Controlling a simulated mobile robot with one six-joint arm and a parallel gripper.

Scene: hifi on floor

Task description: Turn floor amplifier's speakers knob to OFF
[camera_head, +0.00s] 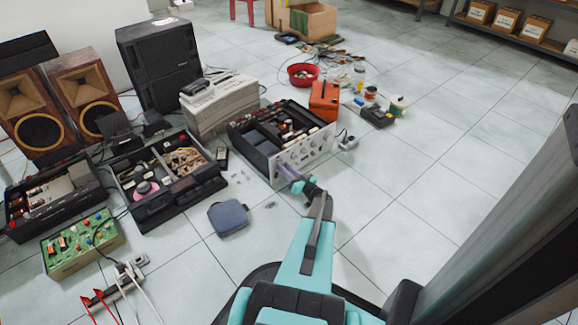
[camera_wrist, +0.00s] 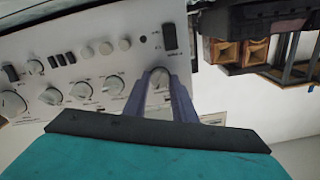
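The amplifier (camera_head: 305,150) is a silver-fronted unit with an open top, standing on the floor. Its front panel (camera_wrist: 75,105) fills the left of the wrist view, tilted, with several round silver knobs, a row of dark switches and pale buttons. My gripper (camera_head: 288,172) is at the lower left end of that panel. In the wrist view its two purple-grey fingers (camera_wrist: 161,82) stand apart, one on each side of a silver knob (camera_wrist: 160,78). Whether they press on it cannot be seen. The panel lettering is too small to read, so the knob's label and setting are unclear.
A white boxy device (camera_head: 220,105) stands behind the amplifier to the left. An open black case (camera_head: 165,205) and a blue pouch (camera_head: 228,217) lie to the left. An orange box (camera_head: 323,100) stands behind. The tiled floor at right is clear.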

